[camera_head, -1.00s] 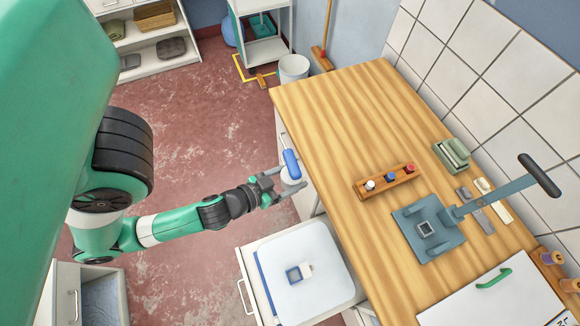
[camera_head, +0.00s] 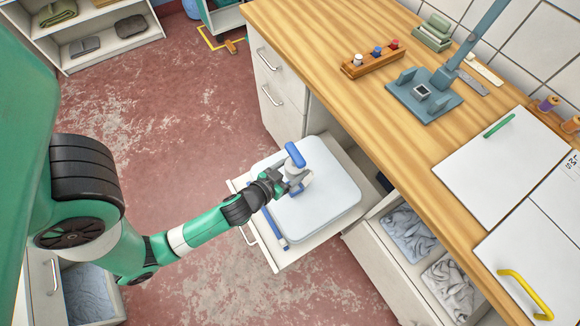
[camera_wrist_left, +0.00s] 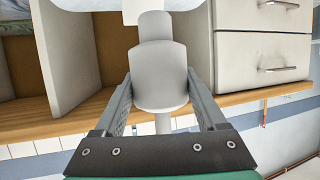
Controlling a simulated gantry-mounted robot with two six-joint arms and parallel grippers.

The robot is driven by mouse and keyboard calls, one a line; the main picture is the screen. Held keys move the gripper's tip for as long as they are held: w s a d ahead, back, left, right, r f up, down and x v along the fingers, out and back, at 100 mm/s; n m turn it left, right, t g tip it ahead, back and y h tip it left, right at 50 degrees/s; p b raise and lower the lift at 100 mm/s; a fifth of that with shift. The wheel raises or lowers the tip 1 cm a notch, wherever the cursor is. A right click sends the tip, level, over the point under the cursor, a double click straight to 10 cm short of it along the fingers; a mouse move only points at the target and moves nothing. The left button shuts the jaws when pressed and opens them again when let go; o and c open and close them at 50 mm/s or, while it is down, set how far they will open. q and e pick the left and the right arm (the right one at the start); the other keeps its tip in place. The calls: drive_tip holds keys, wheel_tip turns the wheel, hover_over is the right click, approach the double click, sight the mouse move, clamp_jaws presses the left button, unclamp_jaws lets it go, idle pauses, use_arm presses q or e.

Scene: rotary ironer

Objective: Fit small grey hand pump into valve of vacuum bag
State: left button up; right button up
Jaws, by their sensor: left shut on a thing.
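My left gripper (camera_head: 279,184) is shut on the hand pump (camera_head: 301,183), which has a pale grey body and a blue handle (camera_head: 295,154) on top. The pump stands roughly upright over the middle of the vacuum bag (camera_head: 335,203), a pale, flat, rounded bag with a blue strip along its left edge. The valve is hidden behind the pump and gripper, so I cannot tell whether they touch. In the left wrist view the pump's grey body (camera_wrist_left: 160,80) sits between the fingers. My right gripper is not in view.
The bag lies on a pulled-out white drawer (camera_head: 277,262) below the wooden worktop (camera_head: 330,105). An open drawer with grey cloths (camera_head: 408,235) is to its right. Red floor is clear to the left.

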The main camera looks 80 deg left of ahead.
sight(294, 177)
use_arm(q)
drive_tip(key=shift+d, duration=0.15)
wheel_tip(294, 177, down, 5)
drive_tip(key=b, duration=0.5)
drive_tip(key=shift+s, duration=0.1)
drive_tip(key=shift+f+b, duration=0.3)
drive_tip(key=shift+f, duration=0.05)
idle(1.3)
drive_tip(key=shift+f+b, duration=0.75)
drive_tip(key=shift+f, duration=0.05)
drive_tip(key=shift+f, duration=0.1)
drive_tip(key=shift+f+b, duration=0.35)
drive_tip(key=shift+b, duration=0.15)
drive_tip(key=shift+f, duration=0.1)
